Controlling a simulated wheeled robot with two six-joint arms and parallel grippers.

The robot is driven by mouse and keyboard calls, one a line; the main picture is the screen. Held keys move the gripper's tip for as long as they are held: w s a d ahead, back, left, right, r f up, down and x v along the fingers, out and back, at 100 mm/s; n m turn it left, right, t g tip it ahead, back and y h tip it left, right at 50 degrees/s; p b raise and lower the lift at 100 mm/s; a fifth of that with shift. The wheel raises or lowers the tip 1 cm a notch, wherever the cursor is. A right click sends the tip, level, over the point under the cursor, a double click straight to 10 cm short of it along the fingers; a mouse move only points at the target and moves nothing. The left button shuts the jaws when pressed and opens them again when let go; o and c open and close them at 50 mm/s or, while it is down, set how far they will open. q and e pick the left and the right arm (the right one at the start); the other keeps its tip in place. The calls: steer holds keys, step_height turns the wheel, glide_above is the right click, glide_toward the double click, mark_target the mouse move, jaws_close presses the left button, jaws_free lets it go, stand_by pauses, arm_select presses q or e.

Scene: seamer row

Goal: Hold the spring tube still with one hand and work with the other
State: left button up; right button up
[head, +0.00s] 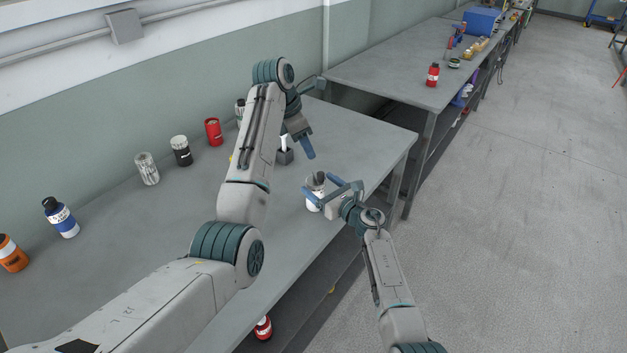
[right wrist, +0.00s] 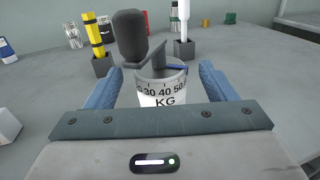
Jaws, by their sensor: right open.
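The spring tube (right wrist: 161,88) is a white cylinder with a KG scale. It stands upright on the bench between the spread blue fingers of my right gripper (right wrist: 160,85), with gaps at its sides. A dark grey crank with a thick knob (right wrist: 138,37) is at its top. In the head view the tube (head: 314,195) is near the bench's front edge, partly covered by my right gripper (head: 338,190). My left gripper (head: 300,135) hangs above the bench behind the tube, apart from it; its finger gap is unclear.
A dark block with a white stick (head: 284,143) stands behind the tube; a yellow tool (right wrist: 94,35) stands in another block. A red can (head: 213,132), black jar (head: 181,151), silver can (head: 147,169), blue bottle (head: 60,218) and orange bottle (head: 11,253) line the back.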

mark_target(312, 177)
steer(key=shift+x, duration=2.15)
